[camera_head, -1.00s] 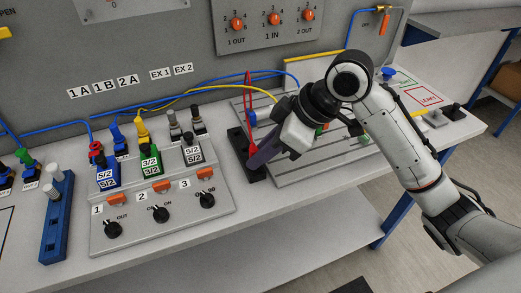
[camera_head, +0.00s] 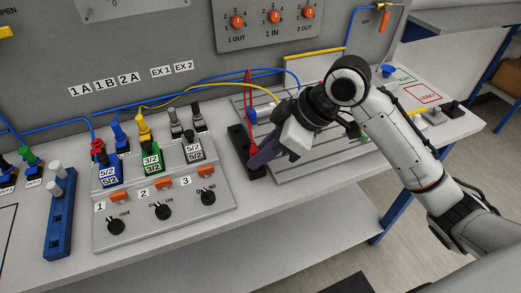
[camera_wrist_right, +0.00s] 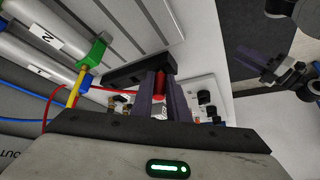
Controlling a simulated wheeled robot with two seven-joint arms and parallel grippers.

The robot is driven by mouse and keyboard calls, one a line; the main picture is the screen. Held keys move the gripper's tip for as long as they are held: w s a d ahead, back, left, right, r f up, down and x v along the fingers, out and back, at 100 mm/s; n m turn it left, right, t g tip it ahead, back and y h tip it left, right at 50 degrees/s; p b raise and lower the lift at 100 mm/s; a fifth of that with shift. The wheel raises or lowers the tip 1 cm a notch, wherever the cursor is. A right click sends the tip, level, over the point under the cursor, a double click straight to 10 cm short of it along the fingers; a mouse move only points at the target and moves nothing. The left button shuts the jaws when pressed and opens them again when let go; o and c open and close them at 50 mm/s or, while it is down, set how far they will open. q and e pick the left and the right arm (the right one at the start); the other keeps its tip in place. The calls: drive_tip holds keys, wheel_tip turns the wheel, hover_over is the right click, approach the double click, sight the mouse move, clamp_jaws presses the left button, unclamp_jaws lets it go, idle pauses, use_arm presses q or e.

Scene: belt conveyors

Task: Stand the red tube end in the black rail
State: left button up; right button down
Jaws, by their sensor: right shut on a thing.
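The red tube (camera_head: 248,88) rises in a narrow loop behind the black rail (camera_head: 236,143). My right gripper (camera_head: 256,162) is low over the front part of the rail, its dark fingers tilted. In the right wrist view its fingers (camera_wrist_right: 160,92) are shut on the red tube end (camera_wrist_right: 158,80), with the black rail (camera_wrist_right: 125,73) just past the fingertips. The fingers hide the lower tip, so I cannot tell whether it sits in the rail. My left gripper (camera_wrist_right: 268,68) shows at the upper right of the right wrist view; its opening is unclear.
A valve panel (camera_head: 185,226) with knobs and colored plugs lies left of the rail. A blue rail (camera_head: 60,215) with white plugs stands farther left. A grooved grey plate (camera_head: 310,173) lies right of the rail. Blue and yellow tubes run behind.

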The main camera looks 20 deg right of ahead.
drive_tip(key=shift+f, duration=0.2)
idle(0.4)
drive_tip(key=shift+s+f, duration=0.1)
drive_tip(key=shift+f, duration=0.1)
